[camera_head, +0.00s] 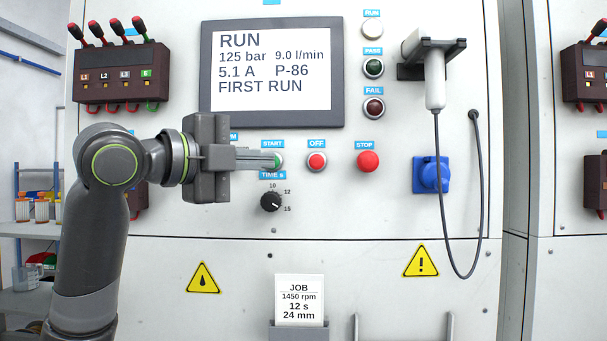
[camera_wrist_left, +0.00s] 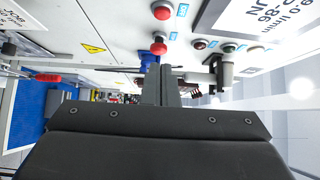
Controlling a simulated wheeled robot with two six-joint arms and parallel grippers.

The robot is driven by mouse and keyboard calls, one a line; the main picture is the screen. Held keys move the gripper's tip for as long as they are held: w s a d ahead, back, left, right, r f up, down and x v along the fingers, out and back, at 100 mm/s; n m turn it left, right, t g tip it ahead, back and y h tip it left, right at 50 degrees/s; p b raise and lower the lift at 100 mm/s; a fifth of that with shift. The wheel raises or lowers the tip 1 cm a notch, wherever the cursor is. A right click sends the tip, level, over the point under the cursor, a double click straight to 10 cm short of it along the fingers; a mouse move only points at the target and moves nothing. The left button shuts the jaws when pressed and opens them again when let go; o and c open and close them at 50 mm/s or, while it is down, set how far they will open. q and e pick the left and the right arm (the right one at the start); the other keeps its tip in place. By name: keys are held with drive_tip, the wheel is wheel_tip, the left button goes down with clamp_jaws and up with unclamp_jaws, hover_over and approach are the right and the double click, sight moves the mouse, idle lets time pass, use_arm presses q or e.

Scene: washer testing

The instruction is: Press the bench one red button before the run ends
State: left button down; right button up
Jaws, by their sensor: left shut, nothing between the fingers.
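My left gripper (camera_head: 270,160) comes in from the left and is shut and empty. Its tips overlap the START button (camera_head: 279,161), whose green edge shows past them; whether they touch it I cannot tell. The tips are left of OFF and STOP. In the left wrist view the shut fingers (camera_wrist_left: 160,78) point toward the panel, and two red buttons (camera_wrist_left: 158,47) show beyond them. My right gripper is out of view.
The screen (camera_head: 270,75) reads RUN, 125 bar, FIRST RUN. A black dial (camera_head: 271,201) sits below START. A blue socket (camera_head: 430,175) and a hanging handset (camera_head: 435,80) with a looping cable are to the right. A job card (camera_head: 299,300) stands below.

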use_arm(q)
drive_tip(key=shift+s+r, duration=0.1)
drive_tip(key=shift+s, duration=0.1)
drive_tip(key=p, duration=0.5)
approach(323, 161)
drive_tip(key=d, duration=0.4)
drive_tip(key=shift+w+d+r+p, duration=0.1)
drive_tip(key=shift+w+p, duration=0.25)
drive_tip(key=shift+w, duration=0.2)
drive_tip(key=shift+w+d+r+p, duration=0.1)
drive_tip(key=shift+w+p, duration=0.2)
drive_tip(key=shift+w, duration=0.3)
drive_tip(key=shift+w+a+f+p, duration=0.2)
drive_tip(key=shift+w+p, duration=0.2)
drive_tip(key=shift+w, duration=0.55)
drive_tip(key=shift+d, duration=0.15)
